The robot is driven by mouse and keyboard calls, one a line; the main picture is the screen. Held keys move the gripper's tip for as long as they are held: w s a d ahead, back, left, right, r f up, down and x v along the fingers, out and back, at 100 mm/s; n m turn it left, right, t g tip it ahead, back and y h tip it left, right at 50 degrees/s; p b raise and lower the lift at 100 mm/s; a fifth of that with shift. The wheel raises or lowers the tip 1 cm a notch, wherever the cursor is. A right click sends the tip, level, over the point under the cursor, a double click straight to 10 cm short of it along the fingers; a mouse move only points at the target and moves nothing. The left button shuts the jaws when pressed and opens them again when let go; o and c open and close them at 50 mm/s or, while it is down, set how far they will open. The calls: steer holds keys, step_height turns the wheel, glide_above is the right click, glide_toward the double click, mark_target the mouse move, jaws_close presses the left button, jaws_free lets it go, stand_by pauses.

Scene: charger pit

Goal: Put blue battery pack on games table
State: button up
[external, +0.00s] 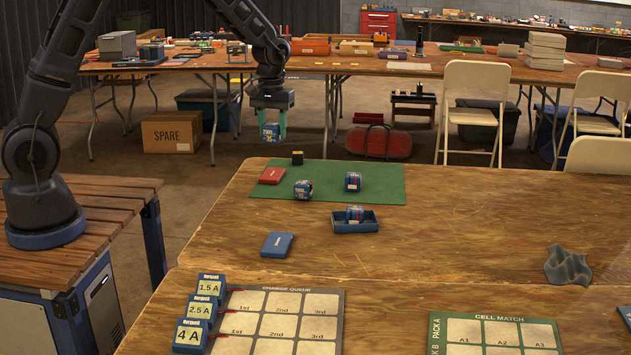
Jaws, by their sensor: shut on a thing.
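My gripper (272,120) has teal fingers pointing down. It is shut on a blue battery pack (268,138) with white print on its side. A nearer wooden table edge (400,285) carries a charge queue board (288,289) and a cell match board (490,317). I cannot tell from the picture which table is the games table.
Chargers (191,335) stand front left.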

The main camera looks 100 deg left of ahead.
steer(key=w+d+m, duration=0.8)
steer(key=w+d, duration=1.4)
steer(key=d, duration=0.2)
steer(key=w+d+m, duration=0.3)
steer(key=d, duration=0.8)
steer(key=w+d+m, duration=0.2)
steer(key=w+d, duration=0.1)
steer(key=d, duration=0.8)
steer(key=w+d+m, duration=0.3)
steer(key=d, duration=0.8)
step_height(320, 180, down, 20)
steer(key=shift+s+d+r, duration=0.1)
steer(key=shift+s, duration=0.05)
steer(key=o, duration=1)
steer(key=shift+o, duration=0.6)
